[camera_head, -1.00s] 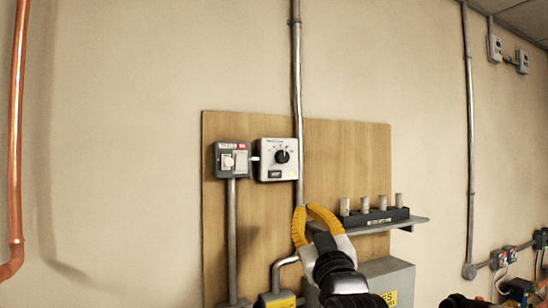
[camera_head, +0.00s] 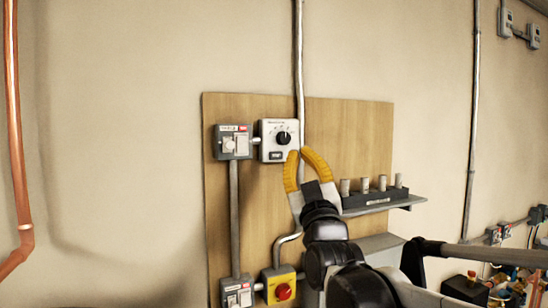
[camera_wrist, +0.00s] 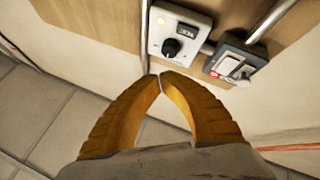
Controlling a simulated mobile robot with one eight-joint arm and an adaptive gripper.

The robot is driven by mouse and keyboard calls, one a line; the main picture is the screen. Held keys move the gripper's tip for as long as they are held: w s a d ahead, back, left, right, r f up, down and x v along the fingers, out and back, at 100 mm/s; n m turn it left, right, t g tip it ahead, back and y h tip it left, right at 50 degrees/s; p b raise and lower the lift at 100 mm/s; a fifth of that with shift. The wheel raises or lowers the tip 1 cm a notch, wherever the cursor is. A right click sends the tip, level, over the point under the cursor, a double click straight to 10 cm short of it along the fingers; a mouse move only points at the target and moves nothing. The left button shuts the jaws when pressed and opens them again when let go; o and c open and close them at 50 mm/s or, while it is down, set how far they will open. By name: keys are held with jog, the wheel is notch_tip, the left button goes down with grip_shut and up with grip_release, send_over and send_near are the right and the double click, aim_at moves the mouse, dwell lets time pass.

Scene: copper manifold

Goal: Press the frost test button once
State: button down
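No label readable as "frost test" shows. A grey switch box (camera_head: 233,142) with two white controls and a red label is at the upper left of the wooden board; it also shows in the wrist view (camera_wrist: 236,60). Right of it is a white control box (camera_head: 268,126) with a black dial (camera_head: 284,138); the wrist view shows this dial (camera_wrist: 171,47) and a small lit yellow spot. My gripper (camera_head: 298,152) has yellow fingers with tips together and nothing between them. In the head view it overlaps the white box's lower right. Contact cannot be told.
A shelf (camera_head: 408,201) with a black rack of several grey cylinders is right of my gripper. A yellow box with a red button (camera_head: 283,291) and another grey switch box (camera_head: 238,291) are below. Vertical conduit (camera_head: 299,60) runs above; copper pipe (camera_head: 12,120) is far left.

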aim_at(283, 145)
jog(key=shift+w+a+b, duration=0.15)
jog(key=shift+w+a, duration=0.35)
jog(key=shift+w, duration=0.7)
jog(key=shift+w+a+b, duration=0.15)
jog(key=shift+w+a, duration=0.3)
jog(key=shift+w, duration=0.7)
jog(key=shift+w+a+b, duration=0.15)
jog(key=shift+w+a, duration=0.35)
jog(key=shift+w, duration=0.7)
jog(key=shift+w+a, duration=0.15)
jog(key=shift+w, duration=0.25)
jog(key=shift+w+a, duration=0.15)
jog(key=shift+w, duration=0.15)
jog(key=shift+s, duration=0.15)
jog(key=shift+s+d, duration=0.35)
jog(key=shift+s, duration=0.25)
jog(key=shift+f, duration=0.1)
jog(key=s, duration=0.1)
jog(key=s+d, duration=0.1)
jog(key=s, duration=0.1)
jog(key=s+d, duration=0.1)
jog(key=shift+s, duration=0.3)
